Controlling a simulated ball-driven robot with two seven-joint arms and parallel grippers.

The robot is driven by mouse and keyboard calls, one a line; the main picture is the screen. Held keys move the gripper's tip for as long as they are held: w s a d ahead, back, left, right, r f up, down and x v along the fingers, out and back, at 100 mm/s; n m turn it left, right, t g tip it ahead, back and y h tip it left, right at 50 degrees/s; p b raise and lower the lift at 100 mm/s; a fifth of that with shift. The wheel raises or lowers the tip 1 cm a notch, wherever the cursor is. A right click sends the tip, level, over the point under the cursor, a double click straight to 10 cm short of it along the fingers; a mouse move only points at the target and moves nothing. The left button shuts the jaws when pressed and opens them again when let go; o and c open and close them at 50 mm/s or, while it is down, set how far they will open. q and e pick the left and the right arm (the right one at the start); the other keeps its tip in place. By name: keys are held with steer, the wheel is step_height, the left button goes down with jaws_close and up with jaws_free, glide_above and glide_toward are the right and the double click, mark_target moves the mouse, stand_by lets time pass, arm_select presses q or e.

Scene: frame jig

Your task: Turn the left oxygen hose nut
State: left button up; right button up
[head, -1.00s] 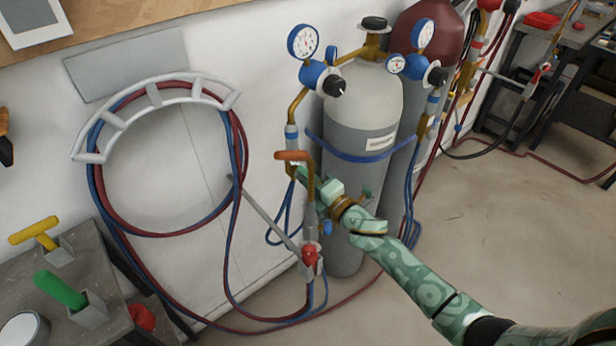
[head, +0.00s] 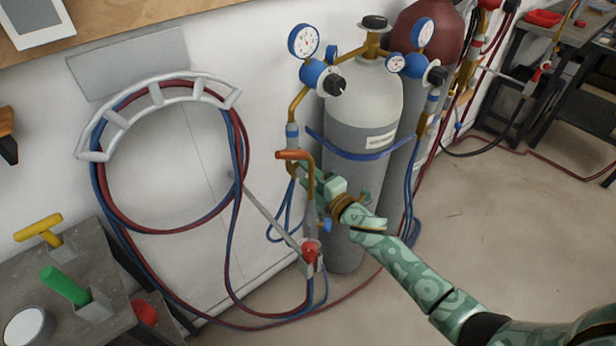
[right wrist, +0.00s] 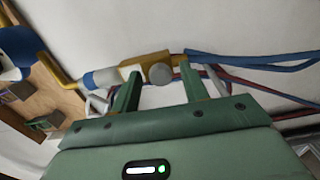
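The left regulator's brass pipe runs down to a blue-and-white cylindrical fitting (head: 292,132). In the right wrist view this fitting (right wrist: 103,79) continues into a brass fitting (right wrist: 147,64) with a grey round part (right wrist: 160,73). I take the oxygen hose nut to be at this brass fitting, but cannot tell its exact edges. My right gripper (right wrist: 160,85) is open, its two fingers spread below and either side of the brass fitting, with no visible grip. In the head view my right gripper (head: 306,178) is partly behind an orange-handled bracket. My left gripper is not in view.
A grey cylinder (head: 362,105) with a blue strap stands behind my right gripper. Coiled red and blue hoses hang on a wall rack (head: 155,90). A torch (head: 310,252) stands below the gripper. A bench (head: 60,290) fills the lower left. Open floor lies at right.

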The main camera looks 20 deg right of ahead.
steer(key=p+v, duration=0.2)
steer(key=v, duration=1.4)
steer(key=shift+s, duration=0.2)
